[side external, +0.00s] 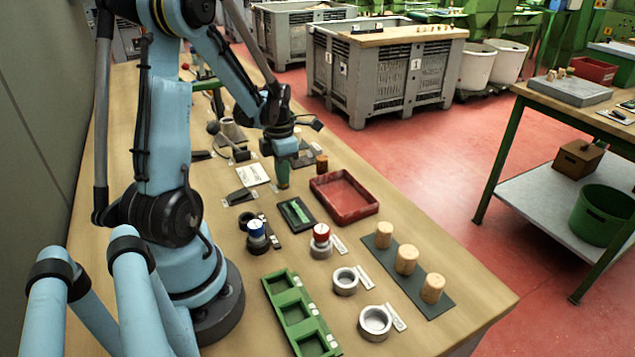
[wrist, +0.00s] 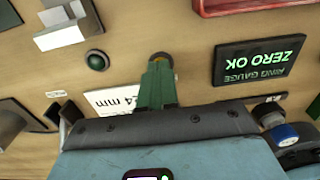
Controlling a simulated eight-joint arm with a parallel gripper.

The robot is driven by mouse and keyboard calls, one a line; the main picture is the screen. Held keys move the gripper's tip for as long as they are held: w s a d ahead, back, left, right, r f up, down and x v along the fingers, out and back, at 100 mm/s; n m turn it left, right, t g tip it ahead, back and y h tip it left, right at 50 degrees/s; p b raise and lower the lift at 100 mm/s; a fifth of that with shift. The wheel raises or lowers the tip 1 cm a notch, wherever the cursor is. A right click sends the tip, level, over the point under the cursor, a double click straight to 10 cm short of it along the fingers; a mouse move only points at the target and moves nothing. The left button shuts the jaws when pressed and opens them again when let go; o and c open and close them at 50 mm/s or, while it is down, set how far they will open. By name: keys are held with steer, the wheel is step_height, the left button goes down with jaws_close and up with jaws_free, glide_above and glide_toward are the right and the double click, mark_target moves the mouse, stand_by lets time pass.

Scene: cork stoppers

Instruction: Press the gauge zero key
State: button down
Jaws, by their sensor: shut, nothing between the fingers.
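My gripper (wrist: 158,82) is shut and empty, with its green fingers together. In the wrist view its tips lie over a small dark round piece with a yellowish part (wrist: 161,58), which may be the zero key; the fingers hide part of it, and I cannot tell whether they touch. The dark gauge display (wrist: 262,60) to the right shows green text, "RING GAUGE ZERO OK", upside down. A green dome in a dark ring (wrist: 97,60) lies to the left. In the side view my gripper (side external: 283,180) points down just behind the display (side external: 297,214).
A red tray (side external: 343,218) stands right of the display. A blue-topped piece (side external: 256,230) and a red-topped piece (side external: 321,232) stand in front. Several corks stand on a dark strip (side external: 432,303). Grey rings (side external: 345,281) and a green holder (side external: 285,288) are nearer.

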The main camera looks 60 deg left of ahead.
steer(key=shift+f, duration=0.6)
step_height(320, 180, up, 15)
stand_by(0.6)
steer(key=shift+w, duration=0.1)
stand_by(0.5)
steer(key=w+d+m+t, duration=0.1)
steer(key=d+m+t, duration=0.2)
steer(key=d+m, duration=0.9)
steer(key=w+d+m+t, duration=0.2)
steer(key=d+m, duration=1)
steer(key=m, duration=1.2)
steer(key=shift+w+d+f+t, duration=0.15)
steer(key=shift+d+f+t, duration=0.25)
steer(key=shift+t, duration=0.7)
